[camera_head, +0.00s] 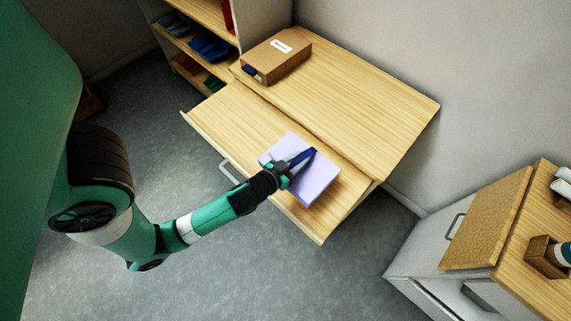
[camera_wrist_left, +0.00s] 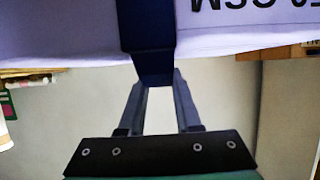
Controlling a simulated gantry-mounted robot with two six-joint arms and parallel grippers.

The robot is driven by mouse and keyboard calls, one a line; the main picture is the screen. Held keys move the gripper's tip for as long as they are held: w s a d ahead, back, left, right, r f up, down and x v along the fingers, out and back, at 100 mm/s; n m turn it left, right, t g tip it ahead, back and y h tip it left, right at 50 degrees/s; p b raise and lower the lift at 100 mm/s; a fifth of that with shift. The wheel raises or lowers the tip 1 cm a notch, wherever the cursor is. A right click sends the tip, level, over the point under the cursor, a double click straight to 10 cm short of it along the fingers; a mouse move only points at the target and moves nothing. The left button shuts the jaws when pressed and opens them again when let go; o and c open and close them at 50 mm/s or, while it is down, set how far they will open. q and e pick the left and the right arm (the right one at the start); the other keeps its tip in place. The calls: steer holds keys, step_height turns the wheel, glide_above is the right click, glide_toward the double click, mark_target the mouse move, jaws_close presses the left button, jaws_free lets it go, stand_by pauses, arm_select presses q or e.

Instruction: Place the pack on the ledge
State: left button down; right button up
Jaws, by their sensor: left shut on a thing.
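The pack (camera_head: 318,184) is a flat lilac block with a dark blue strip (camera_head: 308,153) across it. In the head view it is over the front, lower board (camera_head: 235,125) of the wooden desk; I cannot tell whether it touches the board. My left gripper (camera_head: 297,161) is shut on the pack at the blue strip. In the left wrist view the fingers (camera_wrist_left: 157,85) meet the blue strip (camera_wrist_left: 148,35), and the lilac pack (camera_wrist_left: 60,35) fills the top with upside-down dark letters. I cannot tell which surface is the ledge. My right gripper is not in view.
A brown box (camera_head: 276,56) with a white label sits on the desk's rear, higher top (camera_head: 360,95). A shelf unit (camera_head: 205,12) with blue, green and red items stands behind left. A cabinet (camera_head: 430,245) stands at right. Both desk boards have clear room.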

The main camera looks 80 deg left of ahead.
arm_select(q)
steer(key=f, duration=0.1)
steer(key=w+f+b, duration=0.1)
steer(key=a+f, duration=0.1)
steer(key=shift+w+a, duration=0.1)
steer(key=shift+w, duration=0.15)
steer(key=shift+w+a+f, duration=0.1)
steer(key=shift+w, duration=0.15)
steer(key=f+b, duration=0.3)
steer(key=b, duration=0.1)
steer(key=shift+w+a+f, duration=0.25)
steer(key=shift+w+f, duration=0.1)
steer(key=shift+w, duration=0.05)
steer(key=shift+s+f, duration=0.1)
steer(key=shift+f, duration=0.2)
steer(key=shift+r, duration=0.15)
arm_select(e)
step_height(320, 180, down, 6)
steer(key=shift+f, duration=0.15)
